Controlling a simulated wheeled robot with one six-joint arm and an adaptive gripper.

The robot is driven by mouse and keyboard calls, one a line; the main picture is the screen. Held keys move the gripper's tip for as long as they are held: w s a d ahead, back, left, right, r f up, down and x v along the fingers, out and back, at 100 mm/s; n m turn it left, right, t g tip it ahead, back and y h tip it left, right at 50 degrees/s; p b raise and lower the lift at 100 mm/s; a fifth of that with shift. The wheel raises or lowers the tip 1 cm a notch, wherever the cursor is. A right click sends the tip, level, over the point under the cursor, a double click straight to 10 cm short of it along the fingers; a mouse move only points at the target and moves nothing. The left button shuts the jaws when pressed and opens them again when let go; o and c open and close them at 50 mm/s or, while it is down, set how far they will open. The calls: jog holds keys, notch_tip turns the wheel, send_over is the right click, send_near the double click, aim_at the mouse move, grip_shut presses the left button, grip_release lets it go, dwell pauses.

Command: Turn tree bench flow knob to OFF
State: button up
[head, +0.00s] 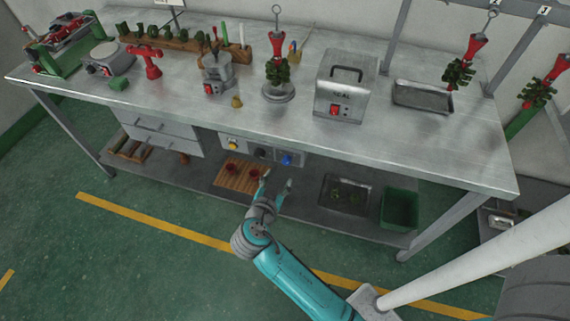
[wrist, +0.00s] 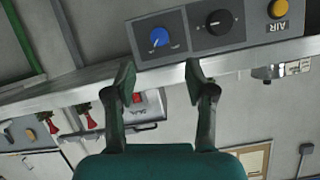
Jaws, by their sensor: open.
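A control panel (head: 248,143) sits under the front edge of the steel bench (head: 310,130). It carries a yellow knob (head: 233,146), a black knob (head: 261,152) and a blue knob (head: 287,159). The wrist view, turned upside down, shows the blue knob (wrist: 159,38), black knob (wrist: 219,22) and yellow knob (wrist: 278,9) with "AIR" beside it. I cannot read which knob is flow. My gripper (head: 277,178) is open and empty just in front of the panel, below the black and blue knobs. In the wrist view my gripper (wrist: 160,80) points toward the blue knob, apart from it.
The bench top holds a wax tree (head: 278,72) on a round base, a metal box (head: 341,90) and a pot (head: 216,75). The lower shelf holds a wooden rack (head: 239,176), a metal tray (head: 345,195) and a green bin (head: 399,208). Drawers (head: 160,130) stand left of the panel.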

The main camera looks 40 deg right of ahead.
aim_at(286, 163)
jog(key=x, duration=0.9)
jog(key=shift+w+d+f, duration=0.15)
jog(key=shift+d, duration=0.05)
grip_shut()
